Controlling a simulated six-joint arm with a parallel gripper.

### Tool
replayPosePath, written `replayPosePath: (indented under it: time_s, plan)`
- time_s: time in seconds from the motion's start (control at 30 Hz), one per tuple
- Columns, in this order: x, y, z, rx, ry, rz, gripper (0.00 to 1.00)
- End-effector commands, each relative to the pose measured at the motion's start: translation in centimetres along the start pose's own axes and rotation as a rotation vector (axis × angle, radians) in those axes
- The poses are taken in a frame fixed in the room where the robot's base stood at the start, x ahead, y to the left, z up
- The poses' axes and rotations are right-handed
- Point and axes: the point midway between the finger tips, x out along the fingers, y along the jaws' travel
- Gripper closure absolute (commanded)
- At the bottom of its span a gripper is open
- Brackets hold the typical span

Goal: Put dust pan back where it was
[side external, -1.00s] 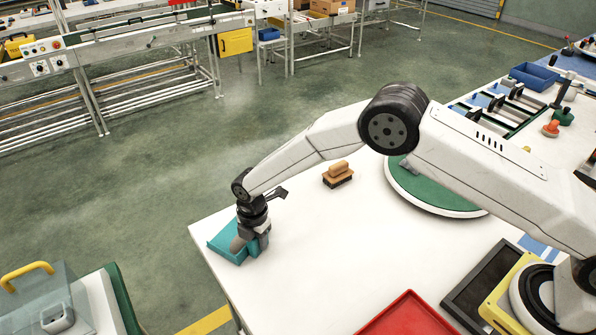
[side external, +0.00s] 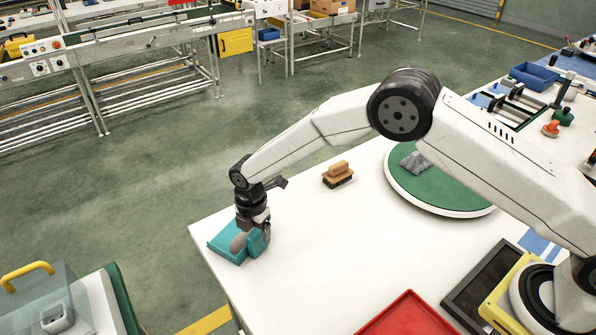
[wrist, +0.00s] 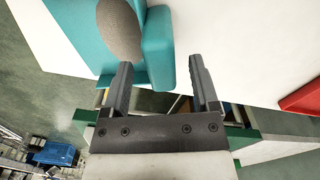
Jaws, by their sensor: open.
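A teal dust pan (side external: 226,247) lies at the left corner of the white table, and it fills the upper left of the wrist view (wrist: 92,35). A grey-brown oval piece (wrist: 120,28) lies over it; I cannot tell whether it is part of the pan. My gripper (wrist: 160,66) is open at the pan, pointing down in the side external view (side external: 253,235). In the wrist view the pan's raised teal bar (wrist: 158,45) shows between the two fingers, with a gap to the right finger. Contact with the left finger cannot be told.
A wooden brush (side external: 338,175) stands on the white table (side external: 320,245). A green turntable (side external: 440,188) holds a grey crumpled thing (side external: 416,161). A red tray (side external: 408,315) and a black tray (side external: 485,285) lie at the front right. The table between pan and trays is clear.

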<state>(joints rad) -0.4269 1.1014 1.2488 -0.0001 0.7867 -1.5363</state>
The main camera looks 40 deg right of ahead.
Motion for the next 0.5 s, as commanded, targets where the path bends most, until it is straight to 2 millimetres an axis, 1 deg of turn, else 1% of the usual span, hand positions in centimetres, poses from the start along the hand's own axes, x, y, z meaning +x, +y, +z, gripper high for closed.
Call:
replayPosePath:
  time_s: [0.03, 0.3, 0.5]
  plan:
    - [-0.9, 0.1, 0.0, 0.000, 0.000, 0.002, 0.23]
    - [-5.3, 0.1, 0.0, 0.000, 0.000, 0.003, 0.23]
    - [-7.7, 0.0, 0.0, 0.000, 0.000, 0.000, 0.23]
